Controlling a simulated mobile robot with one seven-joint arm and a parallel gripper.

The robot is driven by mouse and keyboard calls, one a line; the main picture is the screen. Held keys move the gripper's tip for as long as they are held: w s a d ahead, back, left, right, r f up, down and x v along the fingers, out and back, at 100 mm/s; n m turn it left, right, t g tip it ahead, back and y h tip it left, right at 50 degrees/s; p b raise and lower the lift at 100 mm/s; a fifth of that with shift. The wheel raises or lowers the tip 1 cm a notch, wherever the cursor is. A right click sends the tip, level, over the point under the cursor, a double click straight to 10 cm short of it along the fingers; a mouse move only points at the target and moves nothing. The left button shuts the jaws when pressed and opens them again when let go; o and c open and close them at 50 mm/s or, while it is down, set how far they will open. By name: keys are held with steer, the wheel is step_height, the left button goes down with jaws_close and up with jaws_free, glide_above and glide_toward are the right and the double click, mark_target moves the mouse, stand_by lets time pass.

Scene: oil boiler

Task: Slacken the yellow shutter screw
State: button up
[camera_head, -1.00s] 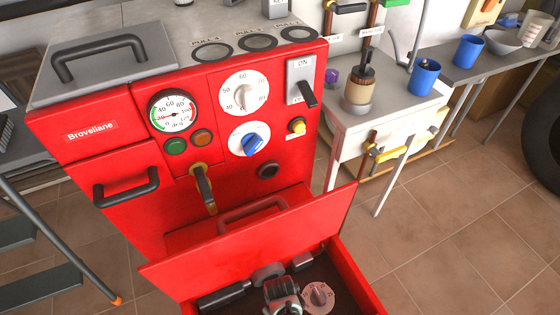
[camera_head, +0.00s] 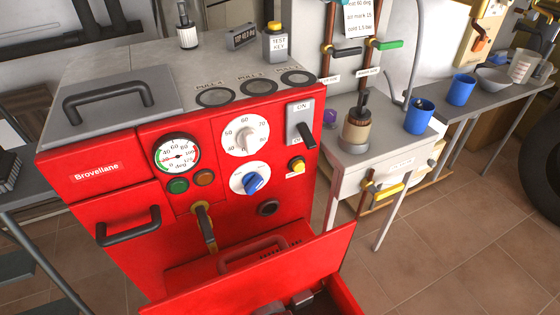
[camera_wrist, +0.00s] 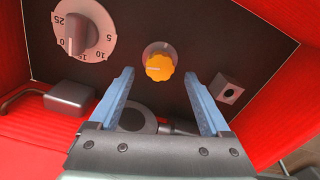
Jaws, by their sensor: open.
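The yellow shutter screw (camera_wrist: 159,67) shows in the wrist view as a ribbed orange-yellow knob on a round grey base, set on a dark panel. My gripper (camera_wrist: 159,76) is open, with its two blue fingers pointing toward the knob. In the picture the knob lies between the fingertips, with a gap on both sides. I cannot tell how far the tips are from it in depth. My gripper does not show in the head view, and this knob is not visible there.
In the wrist view, a white 0–25 dial (camera_wrist: 83,31), a grey block (camera_wrist: 71,97) and a small square fitting (camera_wrist: 227,89) surround the knob. In the head view stands the red boiler (camera_head: 105,205) with its open front compartment (camera_head: 340,300). A white side table (camera_head: 350,150) stands to the right.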

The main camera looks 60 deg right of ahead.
step_height(320, 180, up, 9)
steer(key=p, duration=0.3)
steer(key=shift+r+p, duration=0.2)
steer(key=shift+p, duration=0.2)
steer(key=shift+s, duration=0.1)
